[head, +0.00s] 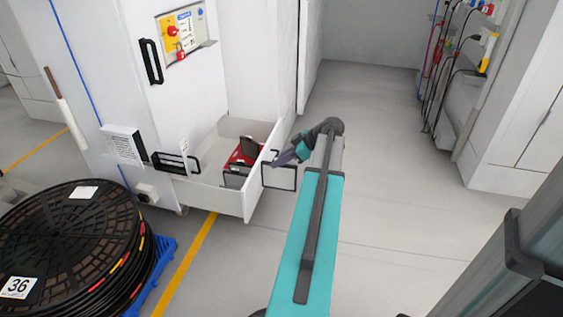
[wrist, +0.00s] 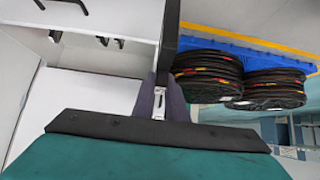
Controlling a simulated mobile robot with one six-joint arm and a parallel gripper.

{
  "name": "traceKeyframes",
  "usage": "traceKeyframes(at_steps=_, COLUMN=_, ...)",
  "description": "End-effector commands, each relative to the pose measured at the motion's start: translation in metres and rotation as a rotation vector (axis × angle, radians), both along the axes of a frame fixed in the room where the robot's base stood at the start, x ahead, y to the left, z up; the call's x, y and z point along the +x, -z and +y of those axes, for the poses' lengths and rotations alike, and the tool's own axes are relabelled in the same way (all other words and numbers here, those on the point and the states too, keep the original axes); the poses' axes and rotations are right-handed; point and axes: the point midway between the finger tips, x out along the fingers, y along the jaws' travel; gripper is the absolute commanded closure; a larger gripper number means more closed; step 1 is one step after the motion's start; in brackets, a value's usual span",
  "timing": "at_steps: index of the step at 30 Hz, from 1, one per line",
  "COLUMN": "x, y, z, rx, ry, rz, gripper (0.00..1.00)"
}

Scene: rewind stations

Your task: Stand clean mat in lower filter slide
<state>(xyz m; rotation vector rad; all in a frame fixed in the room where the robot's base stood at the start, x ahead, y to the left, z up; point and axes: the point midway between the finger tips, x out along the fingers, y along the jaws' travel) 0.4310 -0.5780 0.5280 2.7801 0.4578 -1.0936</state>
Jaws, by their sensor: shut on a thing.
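A framed mat (head: 280,177) with a pale face and dark rim hangs upright at the tip of my arm in the head view. My gripper (head: 285,157) is shut on it. In the wrist view the mat (wrist: 171,35) shows nearly edge-on as a dark strip between my fingers (wrist: 160,103). A white slide (head: 215,192) is pulled out low from the white cabinet. In the head view the mat overlaps the slide's right end; I cannot tell whether they touch. A red and black object (head: 241,165) stands inside the slide.
The cabinet (head: 98,65) carries a black handle (head: 151,62) and a switch panel (head: 183,33). Black cable reels (head: 75,240) on a blue pallet (head: 160,262) stand at lower left. Cables (head: 440,70) hang at the right wall. The floor right of the slide is clear.

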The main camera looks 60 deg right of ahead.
Motion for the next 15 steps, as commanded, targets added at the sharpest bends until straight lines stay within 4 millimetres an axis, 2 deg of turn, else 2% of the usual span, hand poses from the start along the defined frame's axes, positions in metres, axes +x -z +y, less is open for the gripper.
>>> traceKeyframes(at_steps=15, x=0.06, y=-0.01, z=0.041, rx=0.001, ry=-0.105, rz=-0.001, gripper=1.0)
